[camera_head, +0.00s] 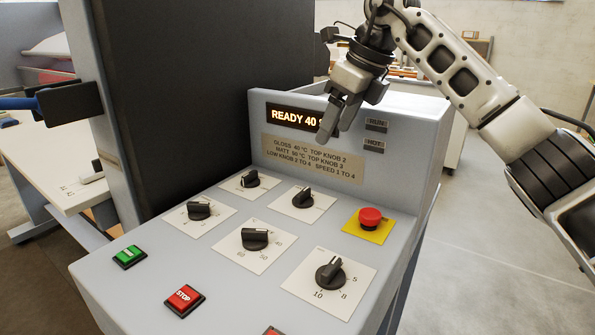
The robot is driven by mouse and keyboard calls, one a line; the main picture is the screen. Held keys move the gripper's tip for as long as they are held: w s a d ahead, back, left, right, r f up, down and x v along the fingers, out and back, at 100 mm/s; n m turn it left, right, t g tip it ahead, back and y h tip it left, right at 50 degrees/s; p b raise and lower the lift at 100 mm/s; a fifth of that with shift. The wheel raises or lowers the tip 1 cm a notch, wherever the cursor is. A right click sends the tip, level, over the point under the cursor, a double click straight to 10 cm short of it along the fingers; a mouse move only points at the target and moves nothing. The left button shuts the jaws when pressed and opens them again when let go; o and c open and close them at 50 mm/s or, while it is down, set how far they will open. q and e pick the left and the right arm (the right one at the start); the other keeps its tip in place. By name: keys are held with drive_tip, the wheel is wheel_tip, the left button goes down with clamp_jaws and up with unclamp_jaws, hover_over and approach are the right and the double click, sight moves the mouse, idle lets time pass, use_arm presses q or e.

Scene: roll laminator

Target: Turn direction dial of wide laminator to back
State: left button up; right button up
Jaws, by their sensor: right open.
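The wide laminator's sloped grey control panel (215,262) fills the lower middle. It carries several black pointer dials on white plates: back left (250,179), back middle (303,198), left (199,211), centre (255,239) and front right (330,273). The centre plate shows 40, 50 and 60; the front right one shows 5, 8 and 10. The other labels are too small to read, so I cannot tell which is the direction dial. My right gripper (328,130) is open and empty, pointing down in front of the display, above the dials. My left gripper is out of view.
A lit display (294,117) reads "READY 40", partly hidden by my gripper. A red emergency button (370,217) sits at the panel's right, with green (130,257) and red STOP (184,299) buttons at the front left. A tall dark panel (165,90) rises behind.

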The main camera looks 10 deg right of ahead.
drive_tip(key=p, duration=0.2)
approach(305, 192)
drive_tip(key=x, duration=0.7)
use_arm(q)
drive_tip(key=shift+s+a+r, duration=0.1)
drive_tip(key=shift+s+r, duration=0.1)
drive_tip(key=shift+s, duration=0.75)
use_arm(e)
drive_tip(key=shift+x, duration=0.75)
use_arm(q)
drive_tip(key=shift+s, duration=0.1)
use_arm(e)
drive_tip(key=c, duration=1)
